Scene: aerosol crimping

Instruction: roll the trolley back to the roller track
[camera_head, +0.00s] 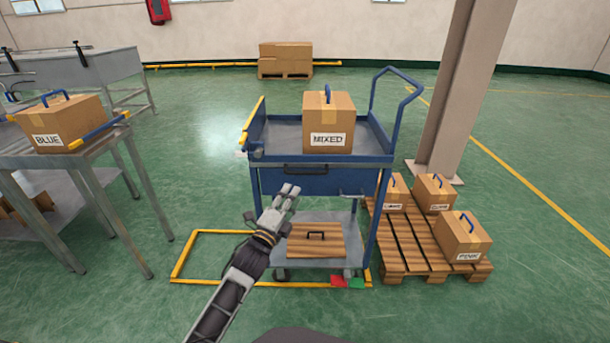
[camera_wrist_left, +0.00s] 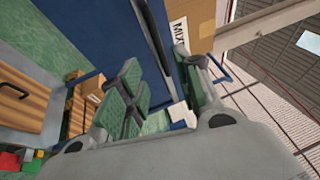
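The blue trolley (camera_head: 325,182) stands inside a yellow floor outline, with its push handle (camera_head: 398,85) at the right. A carton labelled MIXED (camera_head: 328,115) stands on its top; it also shows in the left wrist view (camera_wrist_left: 197,22). A brown wooden-looking lid with a black handle (camera_head: 316,240) lies on the lower shelf. I cannot identify the roller track for certain. My right gripper is out of view.
A steel table (camera_head: 105,148) at left holds a carton labelled BLUE (camera_head: 62,122). A pallet (camera_head: 420,255) with 3 cartons sits close at the trolley's right, near a pillar (camera_head: 465,90). Red and green pieces (camera_head: 347,282) lie at the trolley's front. Floor between table and trolley is clear.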

